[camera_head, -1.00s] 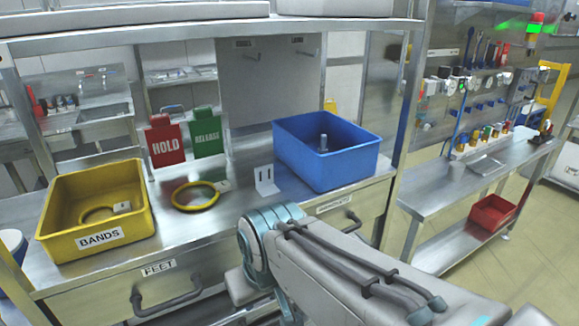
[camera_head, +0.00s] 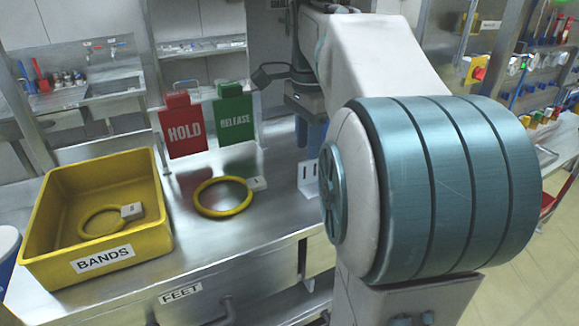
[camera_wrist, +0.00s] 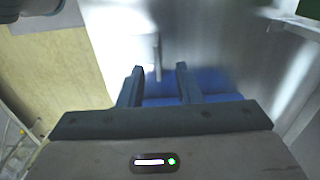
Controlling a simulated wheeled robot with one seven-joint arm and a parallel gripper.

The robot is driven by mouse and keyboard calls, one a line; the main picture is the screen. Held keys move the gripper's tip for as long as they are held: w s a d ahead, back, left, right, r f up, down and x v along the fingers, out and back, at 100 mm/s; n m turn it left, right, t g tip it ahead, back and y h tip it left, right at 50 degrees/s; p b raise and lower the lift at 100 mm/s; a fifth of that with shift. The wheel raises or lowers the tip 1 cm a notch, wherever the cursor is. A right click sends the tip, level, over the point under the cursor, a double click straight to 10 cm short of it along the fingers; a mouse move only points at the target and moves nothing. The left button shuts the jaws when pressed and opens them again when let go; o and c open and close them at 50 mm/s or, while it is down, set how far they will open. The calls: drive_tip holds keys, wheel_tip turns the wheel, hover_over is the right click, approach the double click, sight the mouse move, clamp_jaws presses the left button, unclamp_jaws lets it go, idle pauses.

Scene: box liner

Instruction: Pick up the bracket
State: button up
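The bracket (camera_head: 308,178) is a small white upright plate with slots, standing on the steel table right of the yellow ring. My arm hides part of it in the head view. My gripper (camera_head: 308,105) is above and behind the bracket there, pointing down, apart from it. In the wrist view my gripper (camera_wrist: 160,72) has its two fingers spread with nothing seen held between them. A pale narrow upright shape shows just beyond the fingertips; I cannot tell whether it is the bracket.
A yellow BANDS bin (camera_head: 160,235) holds a ring. A yellow ring (camera_head: 203,208) with a tag lies on the table (camera_head: 225,250). Red HOLD (camera_head: 184,130) and green RELEASE (camera_head: 234,120) signs stand behind it.

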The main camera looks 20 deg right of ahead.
sight(308, 183)
drive_tip(key=shift+s+f, duration=0.15)
drive_tip(key=shift+f, duration=0.7)
drive_tip(key=shift+d+f+p, duration=0.2)
drive_tip(key=shift+f+p, duration=0.15)
drive_tip(key=shift+f, duration=2.25)
clamp_jaws()
